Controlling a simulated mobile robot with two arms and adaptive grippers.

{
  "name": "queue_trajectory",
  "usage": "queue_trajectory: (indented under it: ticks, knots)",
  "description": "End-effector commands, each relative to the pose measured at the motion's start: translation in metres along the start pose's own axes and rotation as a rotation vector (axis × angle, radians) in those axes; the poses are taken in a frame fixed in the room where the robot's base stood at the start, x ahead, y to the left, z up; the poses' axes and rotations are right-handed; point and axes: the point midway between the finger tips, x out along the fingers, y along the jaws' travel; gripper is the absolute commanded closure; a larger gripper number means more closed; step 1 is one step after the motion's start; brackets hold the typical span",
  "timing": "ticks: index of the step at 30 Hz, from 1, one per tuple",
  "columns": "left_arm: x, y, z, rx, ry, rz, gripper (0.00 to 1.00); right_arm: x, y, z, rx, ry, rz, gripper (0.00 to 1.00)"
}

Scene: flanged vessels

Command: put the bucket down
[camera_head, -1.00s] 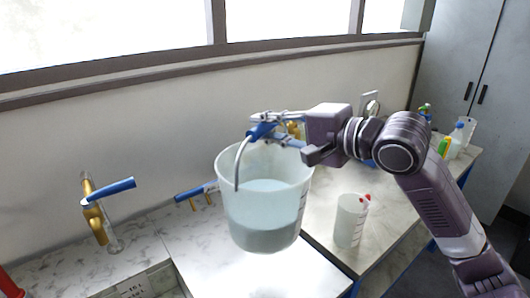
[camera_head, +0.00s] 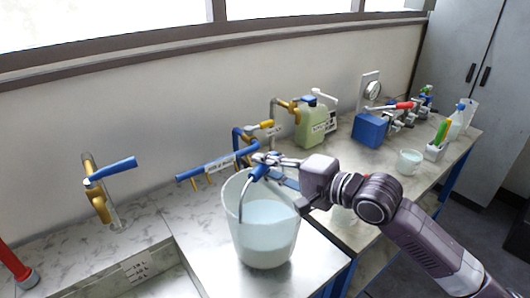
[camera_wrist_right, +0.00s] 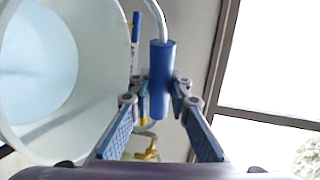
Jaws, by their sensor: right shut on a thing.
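The bucket (camera_head: 265,238) is white and translucent, with pale liquid in it. In the head view it is upright over the marble counter, left of my right gripper; I cannot tell whether its base touches the top. My right gripper (camera_head: 262,172) is shut on the blue grip of the bucket's wire handle. In the right wrist view the blue handle grip (camera_wrist_right: 161,80) is between the two fingers, and the bucket's rim and inside (camera_wrist_right: 60,70) fill the left side. My left gripper is not in view.
A brass tap with a blue lever (camera_head: 103,195) stands left of the bucket. Behind are blue and brass valves (camera_head: 240,140) and a green jerrycan (camera_head: 312,122). A blue box (camera_head: 370,130) and a small white cup (camera_head: 409,161) are to the right. Bare counter (camera_head: 195,230) lies left of the bucket.

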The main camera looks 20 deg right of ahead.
Motion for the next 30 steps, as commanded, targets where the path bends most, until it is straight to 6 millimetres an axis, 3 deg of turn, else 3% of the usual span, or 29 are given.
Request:
queue_trajectory:
  ticks: [2, 15, 28, 29, 30]
  knots:
    - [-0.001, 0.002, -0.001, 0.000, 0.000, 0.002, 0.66, -0.001, -0.009, -0.001, -0.007, 0.002, -0.028, 1.00]
    - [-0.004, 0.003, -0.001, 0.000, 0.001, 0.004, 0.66, 0.007, 0.030, 0.001, -0.006, 0.002, -0.028, 1.00]
    - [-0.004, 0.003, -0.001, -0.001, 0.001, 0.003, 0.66, 0.008, 0.034, 0.001, -0.006, 0.002, -0.027, 1.00]
    - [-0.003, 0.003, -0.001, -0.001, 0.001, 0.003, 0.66, 0.009, 0.046, 0.002, 0.000, 0.000, -0.001, 0.80]
    - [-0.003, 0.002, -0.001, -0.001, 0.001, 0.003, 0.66, 0.009, 0.046, 0.002, 0.000, 0.000, -0.001, 0.75]
